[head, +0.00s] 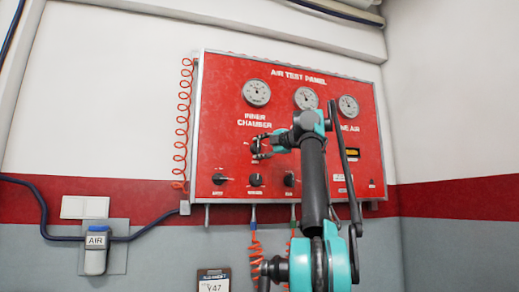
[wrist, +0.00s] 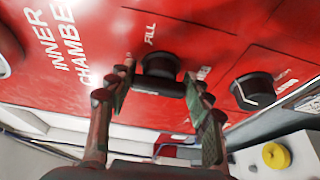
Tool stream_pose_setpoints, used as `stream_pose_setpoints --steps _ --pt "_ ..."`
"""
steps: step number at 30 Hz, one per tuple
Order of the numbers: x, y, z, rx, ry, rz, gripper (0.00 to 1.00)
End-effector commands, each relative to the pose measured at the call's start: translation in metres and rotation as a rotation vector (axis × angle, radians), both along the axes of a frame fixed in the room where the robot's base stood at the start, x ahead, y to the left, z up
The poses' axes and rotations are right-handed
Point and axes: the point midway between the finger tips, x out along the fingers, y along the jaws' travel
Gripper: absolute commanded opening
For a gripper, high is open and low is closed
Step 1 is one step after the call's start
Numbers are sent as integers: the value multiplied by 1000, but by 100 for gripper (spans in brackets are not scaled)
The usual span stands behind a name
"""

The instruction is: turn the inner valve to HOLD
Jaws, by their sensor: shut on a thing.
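The red air test panel (head: 222,120) hangs on the wall, with an INNER CHAMBER label below its left gauge (head: 257,92). Under that label my gripper (head: 262,147) reaches the panel from the right. In the wrist view my gripper (wrist: 158,78) is shut on a black valve knob (wrist: 160,64), one finger on each side. The word FILL stands on the panel just above this knob. The knob's pointer cannot be made out, and in the head view the fingers partly cover the knob.
Another black knob (wrist: 254,92) with a white line sits to the right in the wrist view. A lower row holds several knobs, among them a left one (head: 219,179) and a middle one (head: 256,180). An orange coiled hose (head: 183,125) hangs at the panel's left edge.

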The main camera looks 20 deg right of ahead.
Motion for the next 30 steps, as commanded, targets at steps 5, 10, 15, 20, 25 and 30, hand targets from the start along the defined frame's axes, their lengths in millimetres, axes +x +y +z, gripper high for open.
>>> stream_pose_setpoints --steps 5,10,15,20,25,30 --pt "0 1 -1 -11 2 2 22" --pt "0 1 -1 -10 3 2 22" --pt "0 1 -1 -9 2 2 63" --pt "0 0 0 -7 1 1 72" --pt "0 0 0 -7 0 1 72" --pt "-6 -2 0 -6 1 0 72"
